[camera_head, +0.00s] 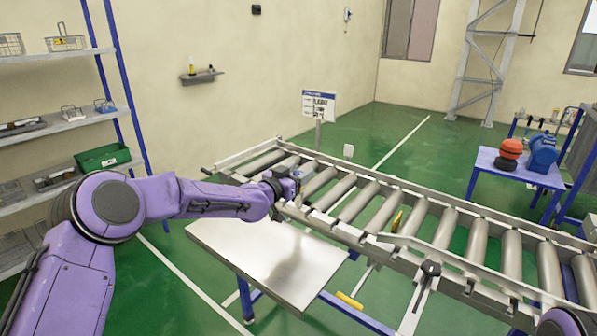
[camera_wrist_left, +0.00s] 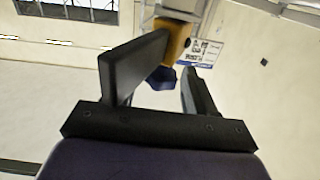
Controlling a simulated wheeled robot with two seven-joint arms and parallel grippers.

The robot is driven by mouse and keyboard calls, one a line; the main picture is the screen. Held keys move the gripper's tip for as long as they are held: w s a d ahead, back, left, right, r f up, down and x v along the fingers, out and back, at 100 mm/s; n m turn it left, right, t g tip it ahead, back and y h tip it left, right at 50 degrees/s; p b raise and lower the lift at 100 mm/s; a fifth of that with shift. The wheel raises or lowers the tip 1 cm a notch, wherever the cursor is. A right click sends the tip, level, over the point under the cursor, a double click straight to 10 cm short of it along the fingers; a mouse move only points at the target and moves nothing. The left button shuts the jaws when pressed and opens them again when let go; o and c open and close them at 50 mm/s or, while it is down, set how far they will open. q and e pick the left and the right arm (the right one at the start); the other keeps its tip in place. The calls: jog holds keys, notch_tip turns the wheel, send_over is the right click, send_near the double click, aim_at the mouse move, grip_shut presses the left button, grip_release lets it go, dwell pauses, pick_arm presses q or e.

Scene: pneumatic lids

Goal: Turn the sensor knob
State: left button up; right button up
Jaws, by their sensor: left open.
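A dark blue knob (camera_wrist_left: 163,78) shows in the left wrist view, below a yellow-orange body (camera_wrist_left: 178,44) on a grey mount. My left gripper (camera_wrist_left: 178,60) is open, and the knob appears between its two dark fingers. I cannot tell whether either finger touches it. The left finger partly covers the yellow-orange body. In the head view my left gripper (camera_head: 291,182) is at the near edge of the roller conveyor (camera_head: 385,210), toward its left end. There the gripper and wrist hide most of the knob. My right gripper is out of view.
A bare metal table (camera_head: 270,262) stands below my left forearm, against the conveyor. A sign (camera_head: 319,105) rises behind the conveyor. Shelves (camera_head: 62,125) stand at the left. A blue table (camera_head: 515,168) with red and blue items stands at the right.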

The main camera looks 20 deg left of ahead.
pick_arm(q)
jog(key=shift+f, duration=0.1)
jog(key=c, duration=1)
jog(key=shift+o, duration=0.3)
jog(key=shift+d+f+n+y+b, duration=0.15)
jog(key=shift+n+y+b, duration=0.25)
jog(key=shift+y+b, duration=0.25)
jog(key=shift+n+t+y+b, duration=0.45)
jog(key=shift+n+y, duration=0.15)
jog(key=shift+y, duration=0.25)
jog(key=n+y, duration=0.2)
jog(key=y, duration=0.1)
jog(key=shift+r+p, duration=0.25)
jog(key=shift+p, duration=0.1)
jog(key=shift+f+n+y+p, duration=0.1)
jog(key=shift+n+y+p, duration=0.55)
jog(key=shift+n+y, duration=0.6)
jog(key=shift+y, duration=0.35)
